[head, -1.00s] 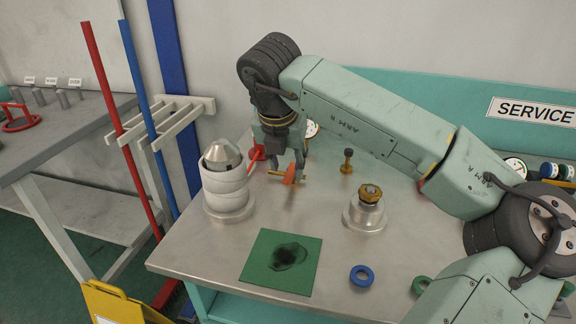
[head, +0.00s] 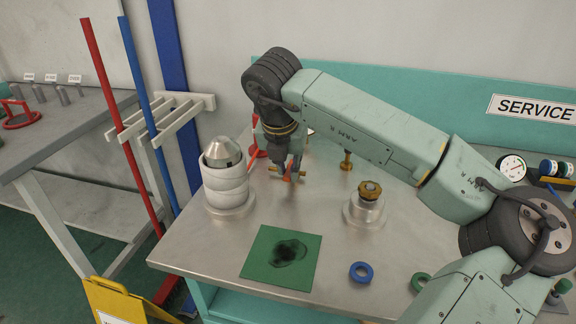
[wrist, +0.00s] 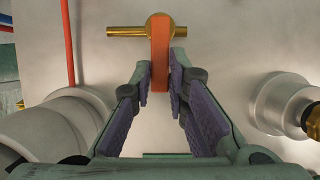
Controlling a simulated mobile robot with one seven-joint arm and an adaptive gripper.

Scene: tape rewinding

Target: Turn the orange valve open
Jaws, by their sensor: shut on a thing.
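The orange valve handle (head: 289,171) sits on a short brass pipe (head: 301,173) toward the back of the steel bench. In the wrist view the orange handle (wrist: 160,50) stands lengthwise, across the brass pipe (wrist: 130,31). My gripper (wrist: 161,76) is shut on the near end of the handle, one purple-padded finger on each side. In the head view my gripper (head: 288,178) comes down on the handle from above and hides part of it.
A white ringed cylinder with a metal cone (head: 226,180) stands left of the valve. A brass-topped fitting (head: 367,205) stands to the right. A green mat (head: 281,259) and a blue ring (head: 361,272) lie in front.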

